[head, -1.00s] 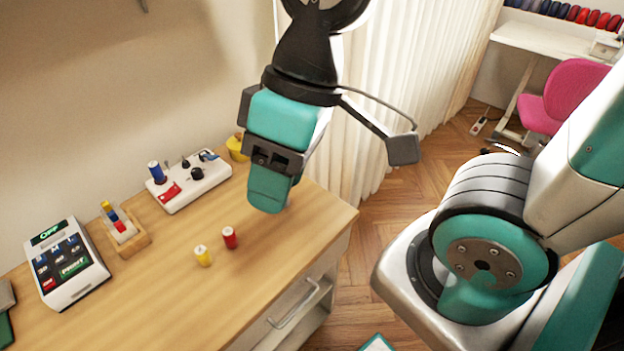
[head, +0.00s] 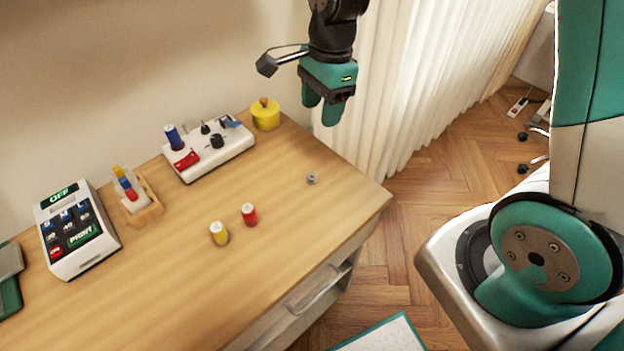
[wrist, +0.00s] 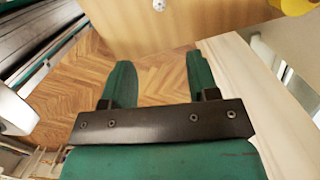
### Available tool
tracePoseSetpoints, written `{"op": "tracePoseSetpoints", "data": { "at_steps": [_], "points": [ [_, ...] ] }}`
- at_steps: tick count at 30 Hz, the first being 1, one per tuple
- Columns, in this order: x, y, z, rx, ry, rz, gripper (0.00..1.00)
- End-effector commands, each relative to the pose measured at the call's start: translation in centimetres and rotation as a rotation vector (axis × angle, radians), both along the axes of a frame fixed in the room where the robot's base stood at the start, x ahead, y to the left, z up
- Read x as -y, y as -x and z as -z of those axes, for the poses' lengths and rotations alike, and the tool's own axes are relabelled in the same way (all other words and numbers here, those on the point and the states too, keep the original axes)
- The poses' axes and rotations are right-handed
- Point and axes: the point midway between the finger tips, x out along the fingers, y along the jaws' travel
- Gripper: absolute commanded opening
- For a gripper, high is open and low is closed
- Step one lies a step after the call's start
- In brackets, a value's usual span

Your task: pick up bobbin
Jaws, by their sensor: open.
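A small grey metal bobbin (head: 312,179) sits on the wooden table near its right end. It also shows at the top edge of the wrist view (wrist: 158,5), partly cut off. My gripper (head: 322,106) is in the air above and behind the bobbin, near the curtain. In the wrist view my gripper's (wrist: 159,65) two green fingers are apart with nothing between them. The wooden floor shows beyond the fingertips there.
A red spool (head: 249,215) and a yellow spool (head: 219,233) stand left of the bobbin. A yellow pot (head: 265,115), white control box (head: 209,152), small rack (head: 147,212) and keypad device (head: 78,240) line the table's back. The table (head: 330,222) is clear around the bobbin.

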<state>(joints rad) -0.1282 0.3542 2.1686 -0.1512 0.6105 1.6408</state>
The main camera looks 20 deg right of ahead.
Motion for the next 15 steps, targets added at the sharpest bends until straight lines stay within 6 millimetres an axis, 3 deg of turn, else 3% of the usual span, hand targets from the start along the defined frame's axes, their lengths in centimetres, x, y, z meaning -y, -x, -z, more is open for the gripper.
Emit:
{"op": "tracePoseSetpoints", "data": {
  "at_steps": [15],
  "points": [
    [-1.1,0.1,10.3,-0.01,0.004,0.027,0.54]
  ]
}}
